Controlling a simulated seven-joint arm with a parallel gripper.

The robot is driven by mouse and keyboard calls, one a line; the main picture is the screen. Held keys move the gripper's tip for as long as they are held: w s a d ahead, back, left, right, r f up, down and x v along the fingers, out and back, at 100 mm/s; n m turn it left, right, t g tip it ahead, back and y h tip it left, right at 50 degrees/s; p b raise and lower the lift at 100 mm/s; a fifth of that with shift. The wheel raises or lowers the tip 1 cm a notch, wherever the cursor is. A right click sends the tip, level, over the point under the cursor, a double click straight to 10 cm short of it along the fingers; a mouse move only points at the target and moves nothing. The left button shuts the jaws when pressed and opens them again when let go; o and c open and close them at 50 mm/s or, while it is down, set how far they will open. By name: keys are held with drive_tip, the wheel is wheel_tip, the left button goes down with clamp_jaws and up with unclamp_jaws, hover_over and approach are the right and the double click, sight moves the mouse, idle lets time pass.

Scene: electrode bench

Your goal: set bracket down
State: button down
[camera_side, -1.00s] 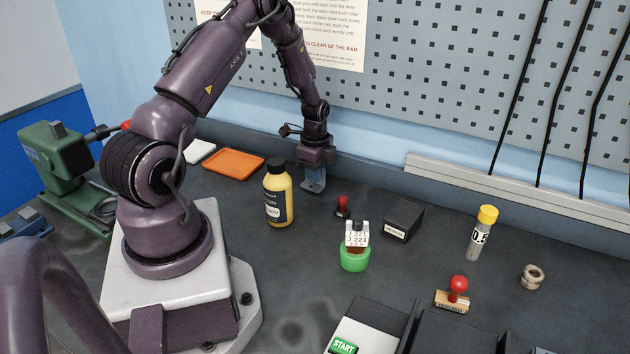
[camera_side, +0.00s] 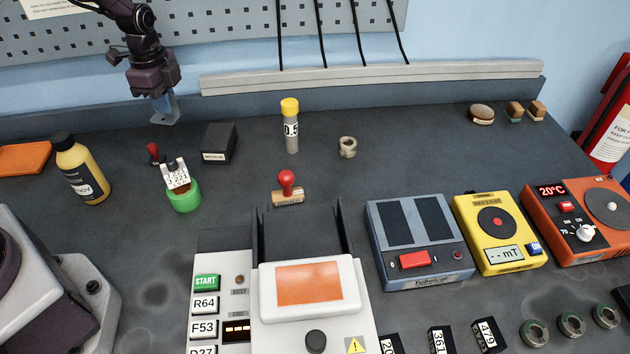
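My gripper (camera_side: 158,90) is at the upper left, over the back part of the bench, pointing down. A small blue-grey metal bracket (camera_side: 164,109) hangs from its end, and the gripper appears shut on it. The fingers are small and hard to make out. The bracket's lower edge is near the dark bench top (camera_side: 400,130), but I cannot tell whether it touches.
Nearest the bracket are a red-knobbed piece (camera_side: 154,151), a black box (camera_side: 218,143) and a green-based holder (camera_side: 184,196). A yellow bottle (camera_side: 82,172) stands left, a yellow-capped vial (camera_side: 290,128) right. The back right of the bench has free room.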

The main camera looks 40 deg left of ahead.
drive_tip(key=w+d+r+n, duration=0.2)
drive_tip(key=d+n, duration=0.6)
drive_tip(key=d, duration=1.6)
drive_tip(key=n, duration=1.8)
hover_over(340, 189)
drive_tip(key=f, duration=0.8)
drive_tip(key=shift+s+a+f, duration=0.1)
drive_tip(key=shift+s+f, duration=0.25)
drive_tip(key=shift+f, duration=0.05)
drive_tip(key=shift+w+f, duration=0.3)
drive_tip(key=shift+f, duration=1.65)
